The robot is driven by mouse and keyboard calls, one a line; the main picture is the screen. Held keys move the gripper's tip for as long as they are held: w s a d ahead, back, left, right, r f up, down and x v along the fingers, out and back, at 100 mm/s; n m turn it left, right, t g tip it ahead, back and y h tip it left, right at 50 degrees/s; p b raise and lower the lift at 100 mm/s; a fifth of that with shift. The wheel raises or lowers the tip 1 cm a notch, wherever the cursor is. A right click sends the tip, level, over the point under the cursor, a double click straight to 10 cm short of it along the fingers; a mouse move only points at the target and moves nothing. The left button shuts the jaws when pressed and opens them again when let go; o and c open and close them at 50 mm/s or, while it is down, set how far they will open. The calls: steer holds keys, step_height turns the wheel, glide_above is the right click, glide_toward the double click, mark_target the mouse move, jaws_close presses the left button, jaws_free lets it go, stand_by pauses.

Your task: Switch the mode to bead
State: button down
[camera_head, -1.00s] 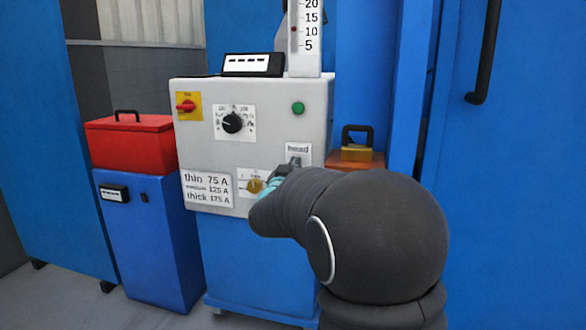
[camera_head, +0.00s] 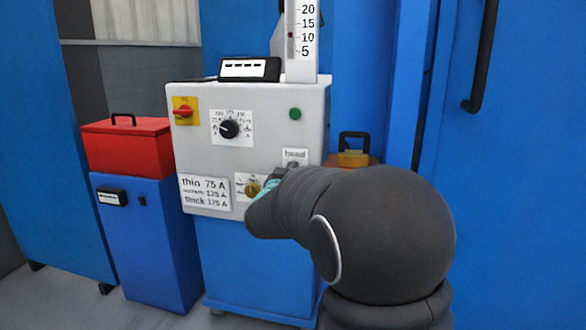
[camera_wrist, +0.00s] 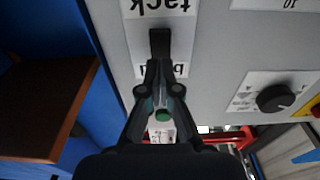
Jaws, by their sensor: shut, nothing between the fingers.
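The mode switch (camera_wrist: 160,42) is a small dark lever on a white plate (camera_wrist: 138,35) on the grey machine front. The wrist view sees it upside down, with "tack" at the picture's top and "bead", partly covered by my fingers, below. In the head view the "bead" label (camera_head: 295,154) shows above the lever, and my arm hides the lower part. My gripper (camera_wrist: 158,66) is shut and empty, its fingertips at the lever's bead-side end. They look very close to it or touching; I cannot tell which.
The machine front (camera_head: 265,120) also carries a black dial (camera_head: 229,129), a red switch (camera_head: 183,111), a green button (camera_head: 295,114) and a yellowish knob (camera_head: 252,189). A red box (camera_head: 127,148) stands left.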

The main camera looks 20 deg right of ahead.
steer(key=s+a+r, duration=0.2)
steer(key=s+a, duration=0.5)
steer(key=s, duration=0.3)
steer(key=shift+s+r+p, duration=0.2)
steer(key=shift+p, duration=0.1)
